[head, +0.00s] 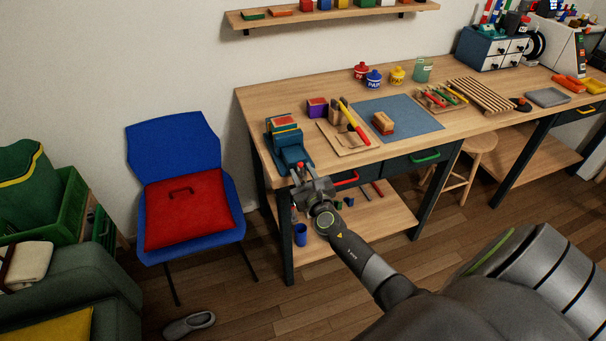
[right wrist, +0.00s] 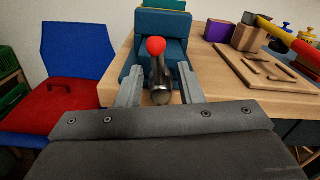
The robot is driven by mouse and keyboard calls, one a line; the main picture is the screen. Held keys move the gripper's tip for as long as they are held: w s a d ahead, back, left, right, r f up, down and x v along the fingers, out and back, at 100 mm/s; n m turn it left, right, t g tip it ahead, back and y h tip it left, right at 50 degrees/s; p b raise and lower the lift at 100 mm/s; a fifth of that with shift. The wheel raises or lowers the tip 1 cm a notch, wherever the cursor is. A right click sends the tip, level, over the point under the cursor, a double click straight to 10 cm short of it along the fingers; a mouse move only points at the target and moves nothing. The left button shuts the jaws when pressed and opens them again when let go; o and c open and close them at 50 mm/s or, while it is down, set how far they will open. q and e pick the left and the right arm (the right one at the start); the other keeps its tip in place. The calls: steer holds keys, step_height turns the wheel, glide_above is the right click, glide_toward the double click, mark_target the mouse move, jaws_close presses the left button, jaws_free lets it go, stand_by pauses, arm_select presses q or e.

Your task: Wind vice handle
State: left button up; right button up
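The blue vice (head: 290,153) stands at the left front corner of the workbench, with wood-coloured and red pieces on top. In the right wrist view, the vice (right wrist: 161,28) is straight ahead. Its metal handle (right wrist: 160,73) has a red ball knob (right wrist: 156,46) at the upper end and points up, slightly tilted. My right gripper (head: 304,175) is at the vice's front. In the right wrist view its fingers (right wrist: 160,83) stand open on either side of the handle, with a visible gap on each side. My left gripper is not in view.
A wooden board (right wrist: 262,70) and purple box (head: 317,107) lie right of the vice on the workbench (head: 345,90). A lower shelf (head: 385,215) with small items is under the bench.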

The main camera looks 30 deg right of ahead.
steer(key=shift+c, duration=0.2)
jaws_close()
steer(key=shift+m, duration=0.3)
